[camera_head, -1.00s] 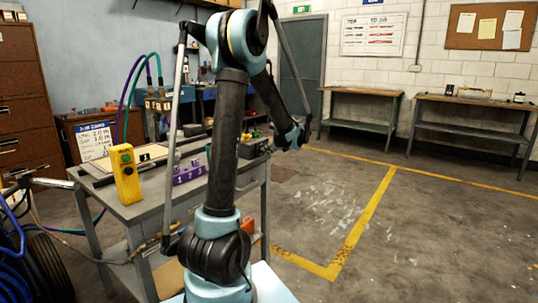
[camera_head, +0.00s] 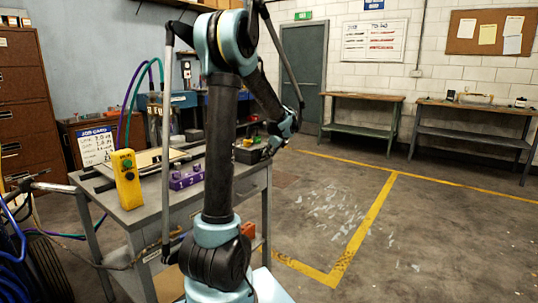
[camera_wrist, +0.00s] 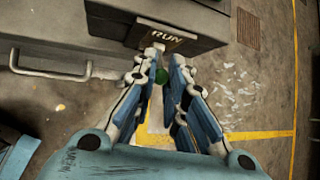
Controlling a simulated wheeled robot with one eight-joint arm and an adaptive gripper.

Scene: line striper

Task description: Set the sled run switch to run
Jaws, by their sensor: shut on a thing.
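The sled run switch shows in the wrist view as a small green knob (camera_wrist: 162,76) in front of a dark box (camera_wrist: 207,22) with a RUN label (camera_wrist: 168,38). My gripper (camera_wrist: 165,62) has its two fingers on either side of the green knob, closed on it. The rest of the switch is hidden by the fingers and the box edge. In the head view, the dark box (camera_head: 248,153) sits at the right end of the grey cart. There my wrist (camera_head: 281,127) is just right of the box, and the fingertips are hard to make out.
The grey cart (camera_head: 205,192) carries a yellow pendant box (camera_head: 127,181) and a purple numbered block (camera_head: 187,178). A drawer handle (camera_wrist: 48,68) sticks out in the wrist view. Open floor with yellow lines (camera_head: 365,225) lies to the right. Two workbenches stand at the back wall.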

